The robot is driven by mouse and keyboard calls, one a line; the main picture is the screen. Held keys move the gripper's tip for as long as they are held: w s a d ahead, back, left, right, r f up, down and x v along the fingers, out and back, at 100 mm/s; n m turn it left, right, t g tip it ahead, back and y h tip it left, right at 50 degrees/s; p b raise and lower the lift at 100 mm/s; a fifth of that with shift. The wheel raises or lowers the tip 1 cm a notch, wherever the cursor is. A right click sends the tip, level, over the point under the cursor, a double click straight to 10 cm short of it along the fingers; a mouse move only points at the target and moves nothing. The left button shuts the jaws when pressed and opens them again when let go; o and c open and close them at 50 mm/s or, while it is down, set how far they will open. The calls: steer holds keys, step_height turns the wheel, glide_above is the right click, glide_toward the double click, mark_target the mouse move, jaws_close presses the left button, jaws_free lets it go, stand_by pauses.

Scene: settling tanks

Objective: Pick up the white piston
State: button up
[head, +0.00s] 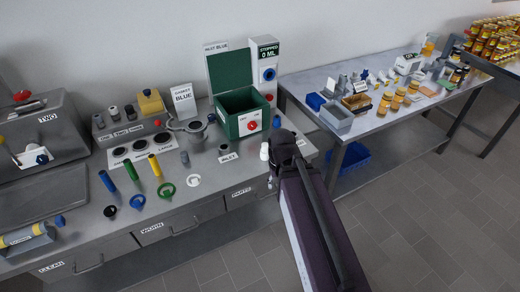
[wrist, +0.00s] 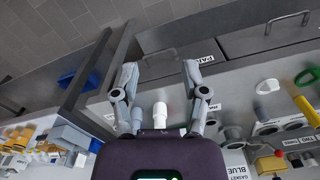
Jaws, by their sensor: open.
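The white piston (head: 264,151) shows as a small white upright piece near the right end of the grey counter, just left of my arm's end. In the wrist view the white piston (wrist: 160,113) lies between the two fingers, near the palm edge, which hides part of it. My gripper (wrist: 159,75) is open, with a finger on either side of the piston and clear space beside it. I cannot tell how far the piston is from the palm. In the head view my own arm hides most of the fingers.
A green open box (head: 243,127) and a grey cup marked inlet (head: 224,149) stand close by on the counter. Coloured cylinders and rings, including a white ring (head: 193,181), lie to the left.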

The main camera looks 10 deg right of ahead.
steer(key=shift+w+d, duration=0.1)
steer(key=shift+d, duration=0.25)
steer(key=o, duration=0.4)
steer(key=shift+d, duration=0.1)
steer(key=w+a+f+m+t+h+b, duration=0.1)
steer(key=w+f+m+h+b, duration=0.2)
steer(key=w+b, duration=0.25)
steer(key=w+f+m+t+h+b, duration=0.1)
steer(key=w+f+m+h+b, duration=0.25)
steer(key=w, duration=0.35)
steer(key=w+a+m+t+h+b, duration=0.1)
steer(key=w+a+m+b, duration=0.1)
steer(key=w+a, duration=0.1)
steer(key=w+a+m+t+h+b, duration=0.1)
steer(key=w+a+t+h+b, duration=0.1)
steer(key=w+a+b, duration=0.1)
steer(key=w+a+r+m+t+h+b, duration=0.1)
steer(key=w+a+m+h+b, duration=0.1)
steer(key=w+a+b, duration=0.1)
steer(key=shift+w+a+m+t, duration=0.15)
steer(key=shift+w+m+t, duration=0.25)
steer(key=shift+w, duration=0.35)
